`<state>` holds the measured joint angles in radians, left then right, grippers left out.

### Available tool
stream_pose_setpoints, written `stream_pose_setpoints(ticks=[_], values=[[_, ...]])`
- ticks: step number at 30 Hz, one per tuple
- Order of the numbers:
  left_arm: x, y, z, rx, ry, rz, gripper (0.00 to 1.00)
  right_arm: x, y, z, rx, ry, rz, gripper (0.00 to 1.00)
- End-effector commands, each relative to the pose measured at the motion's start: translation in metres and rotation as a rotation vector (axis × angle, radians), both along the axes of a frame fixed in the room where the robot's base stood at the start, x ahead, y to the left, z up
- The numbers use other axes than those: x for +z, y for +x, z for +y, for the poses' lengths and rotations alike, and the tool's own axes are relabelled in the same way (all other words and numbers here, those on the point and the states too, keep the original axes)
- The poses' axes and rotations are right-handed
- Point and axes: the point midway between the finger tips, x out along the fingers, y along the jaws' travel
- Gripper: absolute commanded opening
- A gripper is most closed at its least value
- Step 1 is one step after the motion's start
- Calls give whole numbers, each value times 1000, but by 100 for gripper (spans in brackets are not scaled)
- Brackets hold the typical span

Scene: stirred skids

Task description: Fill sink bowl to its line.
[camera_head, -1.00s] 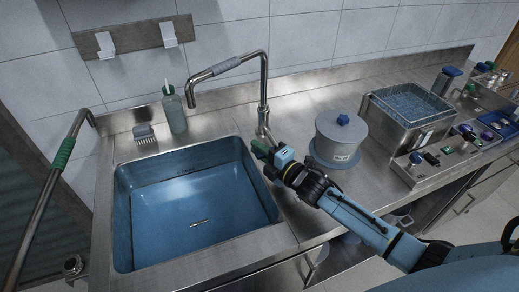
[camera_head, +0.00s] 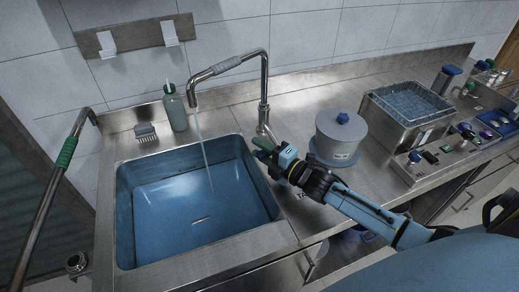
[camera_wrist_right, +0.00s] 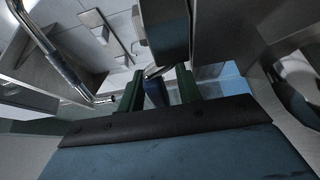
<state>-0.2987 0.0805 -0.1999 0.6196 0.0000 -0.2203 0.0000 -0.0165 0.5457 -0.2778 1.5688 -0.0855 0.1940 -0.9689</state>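The sink bowl (camera_head: 160,215) is a blue-lined rectangular basin set in the steel counter. The tall curved faucet (camera_head: 264,80) stands at its back right, and a thin stream of water (camera_head: 204,150) falls from its spout into the bowl. My right gripper (camera_head: 266,153) is at the faucet's base by the bowl's right edge. In the right wrist view its green fingers (camera_wrist_right: 157,90) stand apart with a blue piece between them; contact is unclear. My left gripper is not in view.
A lidded grey pot (camera_head: 338,138) is right of my gripper. A steel bath with a basket (camera_head: 410,105) stands farther right. A rail with a green grip (camera_head: 66,153) is at the left.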

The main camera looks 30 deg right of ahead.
Motion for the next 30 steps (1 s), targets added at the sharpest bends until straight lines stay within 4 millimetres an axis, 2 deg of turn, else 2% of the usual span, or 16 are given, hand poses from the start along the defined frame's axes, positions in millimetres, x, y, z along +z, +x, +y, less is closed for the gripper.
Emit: stream_pose_setpoints(ticks=[8,13,30], values=[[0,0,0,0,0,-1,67,0,0,0,0,0,0,35],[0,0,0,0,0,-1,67,-1,-12,-4,0,0,1,35],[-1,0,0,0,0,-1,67,-1,-107,-38,0,-1,3,35]])
